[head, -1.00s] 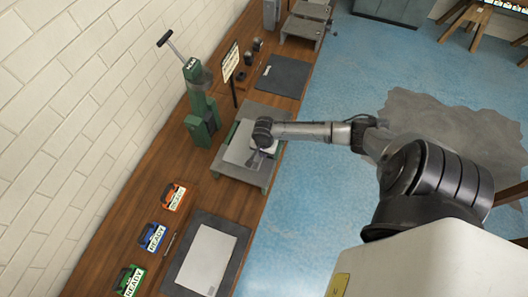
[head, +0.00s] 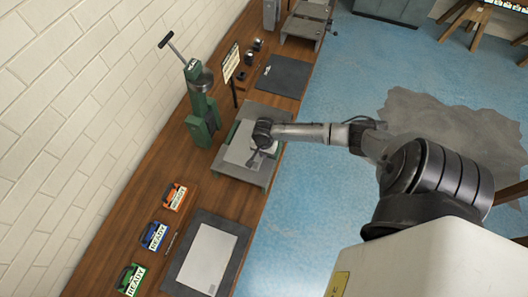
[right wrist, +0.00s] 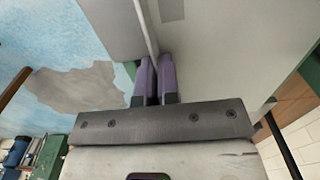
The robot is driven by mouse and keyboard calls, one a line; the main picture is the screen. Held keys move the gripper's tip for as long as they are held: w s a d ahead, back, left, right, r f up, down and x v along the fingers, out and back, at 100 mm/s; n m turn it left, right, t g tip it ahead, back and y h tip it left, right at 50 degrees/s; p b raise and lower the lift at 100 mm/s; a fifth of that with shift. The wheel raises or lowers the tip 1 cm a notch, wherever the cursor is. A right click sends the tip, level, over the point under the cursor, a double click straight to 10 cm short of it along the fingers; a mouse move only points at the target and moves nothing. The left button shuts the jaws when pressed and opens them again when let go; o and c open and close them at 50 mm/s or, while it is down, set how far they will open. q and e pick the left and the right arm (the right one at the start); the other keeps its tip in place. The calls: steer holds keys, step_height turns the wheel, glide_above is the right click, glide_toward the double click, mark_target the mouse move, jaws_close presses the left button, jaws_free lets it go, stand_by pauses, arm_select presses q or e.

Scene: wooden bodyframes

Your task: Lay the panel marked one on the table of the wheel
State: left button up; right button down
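The green wheel machine (head: 203,112) stands on the bench against the wall. Its grey table (head: 240,171) is in front of it. A light grey panel (head: 240,147) lies on or just above this table; I cannot tell whether it touches, and no number on it is readable. My right gripper (head: 255,160) is at the panel's right edge in the head view. In the right wrist view its purple fingers (right wrist: 155,80) are close together, with the panel's thin edge (right wrist: 149,35) between them. My left gripper is not in view.
Another pale panel (head: 206,260) lies on a dark mat (head: 234,232) nearer on the bench. Orange, blue and green boxes with READY signs (head: 175,196) stand along the wall.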

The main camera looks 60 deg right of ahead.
stand_by(0.4)
steer(key=shift+p, duration=0.45)
steer(key=c, duration=1.8)
jaws_free()
steer(key=o, duration=0.5)
steer(key=shift+f, duration=0.1)
steer(key=o, duration=0.6)
